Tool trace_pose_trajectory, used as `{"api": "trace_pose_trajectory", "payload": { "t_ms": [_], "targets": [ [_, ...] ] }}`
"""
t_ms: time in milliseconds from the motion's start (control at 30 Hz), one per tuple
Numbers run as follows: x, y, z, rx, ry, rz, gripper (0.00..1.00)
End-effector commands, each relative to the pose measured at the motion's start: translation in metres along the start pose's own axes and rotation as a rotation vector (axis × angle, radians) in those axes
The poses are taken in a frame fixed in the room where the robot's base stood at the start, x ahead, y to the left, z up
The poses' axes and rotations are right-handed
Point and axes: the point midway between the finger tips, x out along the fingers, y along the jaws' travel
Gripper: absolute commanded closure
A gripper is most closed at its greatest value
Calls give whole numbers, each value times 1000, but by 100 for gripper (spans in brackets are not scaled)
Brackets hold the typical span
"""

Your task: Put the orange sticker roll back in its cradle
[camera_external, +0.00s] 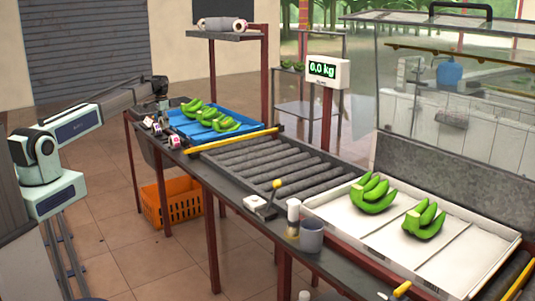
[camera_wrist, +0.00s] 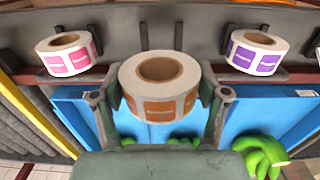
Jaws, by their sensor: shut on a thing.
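The orange sticker roll (camera_wrist: 160,88), a white ring with a brown core and orange labels, sits between the two fingers of my gripper (camera_wrist: 160,102) in the wrist view. The fingers are shut on its sides. Two dark upright prongs of a cradle (camera_wrist: 178,36) show just behind the roll. I cannot tell whether the roll touches the cradle, as the roll hides its lower part. In the external view my gripper (camera_external: 161,100) is over the far left end of the bench, and the held roll is too small to make out.
A pink-labelled roll (camera_wrist: 68,54) and a purple-labelled roll (camera_wrist: 256,51) stand on either side in the wrist view. A blue tray (camera_external: 190,124) with green bananas (camera_external: 208,114) lies beside the cradles. Rollers (camera_external: 265,160) and an orange crate (camera_external: 172,203) are nearby.

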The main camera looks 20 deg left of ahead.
Motion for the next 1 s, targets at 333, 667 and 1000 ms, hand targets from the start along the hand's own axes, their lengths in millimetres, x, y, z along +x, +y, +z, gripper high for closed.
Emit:
{"api": "trace_pose_trajectory", "payload": {
  "t_ms": [333,667,1000],
  "targets": [
    [11,0,0,34,2,-1,68],
    [38,0,0,33,2,-1,68],
    [61,0,0,33,2,-1,68]
  ]
}}
